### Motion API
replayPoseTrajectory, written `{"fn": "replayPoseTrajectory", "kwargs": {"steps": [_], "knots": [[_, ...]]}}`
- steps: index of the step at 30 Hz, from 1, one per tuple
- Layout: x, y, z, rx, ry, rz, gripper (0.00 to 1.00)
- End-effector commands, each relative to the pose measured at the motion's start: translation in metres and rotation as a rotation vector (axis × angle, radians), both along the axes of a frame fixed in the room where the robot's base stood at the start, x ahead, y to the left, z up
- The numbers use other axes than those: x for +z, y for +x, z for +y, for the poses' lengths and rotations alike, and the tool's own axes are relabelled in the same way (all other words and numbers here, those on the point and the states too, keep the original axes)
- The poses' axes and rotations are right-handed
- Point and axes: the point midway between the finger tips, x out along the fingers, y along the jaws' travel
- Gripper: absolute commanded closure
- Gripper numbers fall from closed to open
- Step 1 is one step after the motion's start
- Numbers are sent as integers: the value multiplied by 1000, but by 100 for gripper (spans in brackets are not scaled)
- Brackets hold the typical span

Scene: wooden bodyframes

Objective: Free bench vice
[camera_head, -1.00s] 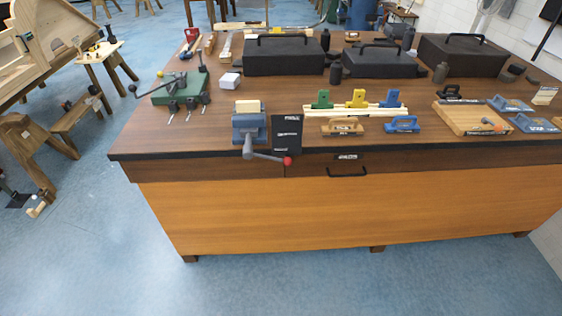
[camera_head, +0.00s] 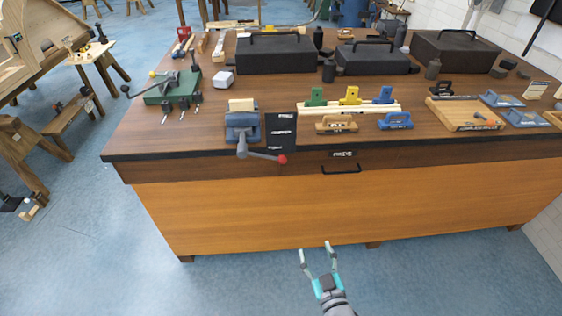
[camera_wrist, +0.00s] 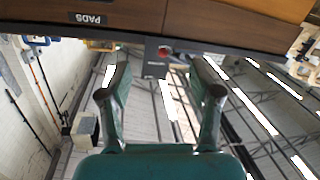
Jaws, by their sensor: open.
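The bench vice (camera_head: 242,127) is blue with a grey handle ending in a red knob (camera_head: 282,159). It sits at the front edge of the wooden workbench, left of centre. A pale wooden block (camera_head: 242,105) is at its jaws; I cannot tell how tightly it is held. The red knob also shows in the wrist view (camera_wrist: 165,50), beyond my fingers. My gripper (camera_head: 316,248) is open and empty, low in front of the bench and below the vice. Its two fingers (camera_wrist: 158,85) stand apart in the wrist view.
The workbench (camera_head: 210,150) has a drawer with a black handle (camera_head: 341,170). A black panel (camera_head: 281,132) lies right of the vice. The blue floor in front is clear.

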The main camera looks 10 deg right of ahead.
Motion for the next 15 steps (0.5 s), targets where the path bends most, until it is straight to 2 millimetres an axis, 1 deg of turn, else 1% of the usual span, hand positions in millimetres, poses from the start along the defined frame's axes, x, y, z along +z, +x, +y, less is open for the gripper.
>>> {"fn": "replayPoseTrajectory", "kwargs": {"steps": [1,3,5,6,9,12,15], "knots": [[8,23,4,7,-8,-17,37],[16,49,10,17,-20,-29,37],[25,71,14,25,-31,-40,37],[32,86,18,31,-39,-48,37],[48,121,26,45,-56,-67,37],[65,149,33,56,-71,-81,37],[77,168,39,65,-84,-90,37]]}}
